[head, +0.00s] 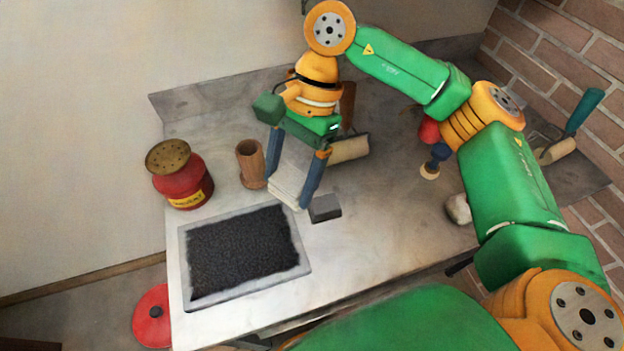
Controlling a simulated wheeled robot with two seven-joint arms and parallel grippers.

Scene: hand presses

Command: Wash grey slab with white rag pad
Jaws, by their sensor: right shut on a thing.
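A flat light-grey slab (305,262) lies on the table at the left front, and a rough black layer covers most of its top. My right gripper (288,195) points down just beyond the slab's far right corner. It is shut on a white rag pad (285,188), which shows between its two blue fingers. I cannot tell whether the pad touches the table. My left gripper is not in view.
A small dark-grey block (325,207) sits right beside the gripper. A wooden cup (250,165) and a red can (182,177) stand behind the slab. A roller (348,148) lies behind the gripper. The tabletop (385,235) is clear at the front right.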

